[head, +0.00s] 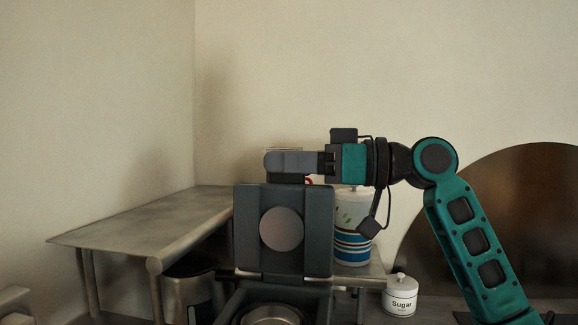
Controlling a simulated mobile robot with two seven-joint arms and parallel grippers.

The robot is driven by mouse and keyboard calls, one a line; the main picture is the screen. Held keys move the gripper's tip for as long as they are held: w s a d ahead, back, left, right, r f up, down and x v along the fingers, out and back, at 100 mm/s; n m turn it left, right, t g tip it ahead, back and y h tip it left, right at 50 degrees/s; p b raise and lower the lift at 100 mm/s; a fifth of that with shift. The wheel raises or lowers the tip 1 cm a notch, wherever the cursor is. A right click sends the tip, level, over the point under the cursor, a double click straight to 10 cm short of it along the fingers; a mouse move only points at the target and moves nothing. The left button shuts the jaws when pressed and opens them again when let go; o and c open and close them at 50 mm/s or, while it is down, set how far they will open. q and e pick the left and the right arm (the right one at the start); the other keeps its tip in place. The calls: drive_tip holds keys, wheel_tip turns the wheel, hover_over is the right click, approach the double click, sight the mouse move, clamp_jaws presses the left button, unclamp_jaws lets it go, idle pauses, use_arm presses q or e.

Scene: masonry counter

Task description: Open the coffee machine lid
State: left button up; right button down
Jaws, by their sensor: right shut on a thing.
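The coffee machine (325,305) is dark grey and stands at the bottom centre, partly cut off by the lower edge. Its lid (250,232) is a dark panel with a round grey disc (282,229), standing about upright above the body. A round metal opening (270,315) shows below it. My right gripper (280,162) reaches in from the right and is shut on the lid at its top edge; the exact contact is partly hidden behind the fingers. My left gripper is not in view.
A metal shelf (150,215) stands at the left, with a metal container (190,295) below it. A striped white and blue canister (353,250) is behind the lid, and a white sugar jar (400,296) is to its right. A large dark round board (520,220) leans at the right.

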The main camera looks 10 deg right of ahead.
drive_tip(key=shift+s+a+r+n, duration=0.1)
drive_tip(key=shift+s+a+n, duration=0.15)
drive_tip(key=shift+s+n, duration=0.25)
drive_tip(key=c, duration=1.2)
unclamp_jaws()
drive_tip(key=shift+s, duration=0.1)
drive_tip(key=shift+d, duration=0.1)
drive_tip(key=b+v, duration=0.2)
drive_tip(key=v, duration=1)
drive_tip(key=shift+s+d, duration=0.15)
drive_tip(key=shift+d, duration=0.2)
